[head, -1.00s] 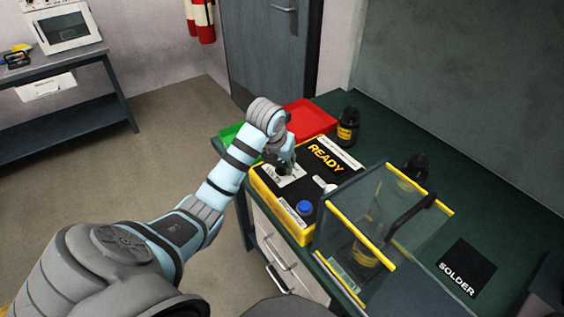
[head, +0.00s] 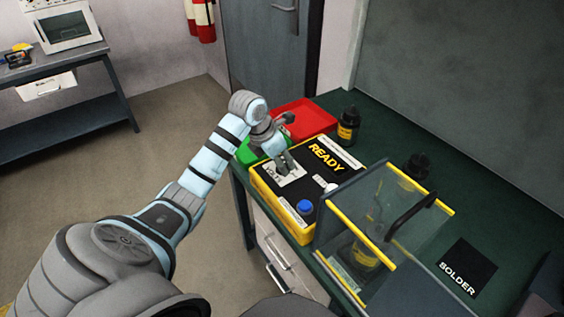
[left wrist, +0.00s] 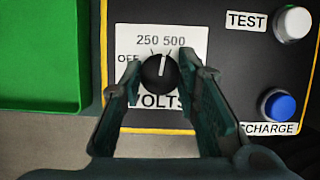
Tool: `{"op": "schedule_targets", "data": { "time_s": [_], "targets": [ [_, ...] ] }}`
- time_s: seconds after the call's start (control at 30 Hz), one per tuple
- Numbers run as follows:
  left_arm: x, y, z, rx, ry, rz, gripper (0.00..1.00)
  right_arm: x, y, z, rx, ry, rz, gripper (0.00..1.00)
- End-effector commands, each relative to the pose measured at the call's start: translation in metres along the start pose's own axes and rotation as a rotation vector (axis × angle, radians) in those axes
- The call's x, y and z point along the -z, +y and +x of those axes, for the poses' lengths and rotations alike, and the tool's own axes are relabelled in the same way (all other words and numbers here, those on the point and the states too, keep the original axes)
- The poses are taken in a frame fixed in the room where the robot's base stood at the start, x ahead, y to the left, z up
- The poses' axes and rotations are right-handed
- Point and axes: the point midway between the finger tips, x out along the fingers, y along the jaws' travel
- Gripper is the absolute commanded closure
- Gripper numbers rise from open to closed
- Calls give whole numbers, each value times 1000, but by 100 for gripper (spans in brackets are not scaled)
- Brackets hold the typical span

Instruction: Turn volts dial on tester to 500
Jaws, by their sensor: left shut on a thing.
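The yellow-edged tester (head: 304,236) stands on the green bench. Its display reads READY. The volts dial (left wrist: 157,80) is a black round knob on a white plate marked OFF, 250 and 500. Its white pointer line stands nearly upright, leaning slightly right, toward the 500 side of the marks. My left gripper (head: 284,170) reaches down onto the dial in the head view. In the left wrist view, its fingers (left wrist: 160,82) lie on both sides of the knob, shut on it. In the head view the gripper hides most of the dial. My right gripper is not in view.
A white TEST button (left wrist: 293,22) and a blue DISCHARGE button (left wrist: 279,105) sit right of the dial. Green (head: 246,153) and red (head: 305,119) trays lie behind the tester. A clear yellow-edged enclosure (head: 350,205) stands close on its right, with dark bottles nearby.

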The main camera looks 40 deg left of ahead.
Motion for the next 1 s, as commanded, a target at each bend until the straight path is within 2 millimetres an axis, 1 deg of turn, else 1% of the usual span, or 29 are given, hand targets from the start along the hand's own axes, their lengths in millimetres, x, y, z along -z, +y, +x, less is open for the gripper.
{"op": "schedule_targets", "data": {
  "time_s": [0.2, 0.4, 0.93, 0.97, 1.0],
  "targets": [
    [-1, 2, 0, 49, -3, 124, 99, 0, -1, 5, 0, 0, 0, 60],
    [-1, 2, 0, 78, -3, 195, 99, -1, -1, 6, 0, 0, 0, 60],
    [-1, 2, -1, 89, -3, 223, 99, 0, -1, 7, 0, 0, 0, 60],
    [-1, 2, -1, 89, -3, 223, 69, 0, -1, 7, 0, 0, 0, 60],
    [-1, 2, -1, 89, -3, 223, 63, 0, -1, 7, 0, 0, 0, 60]
  ]
}}
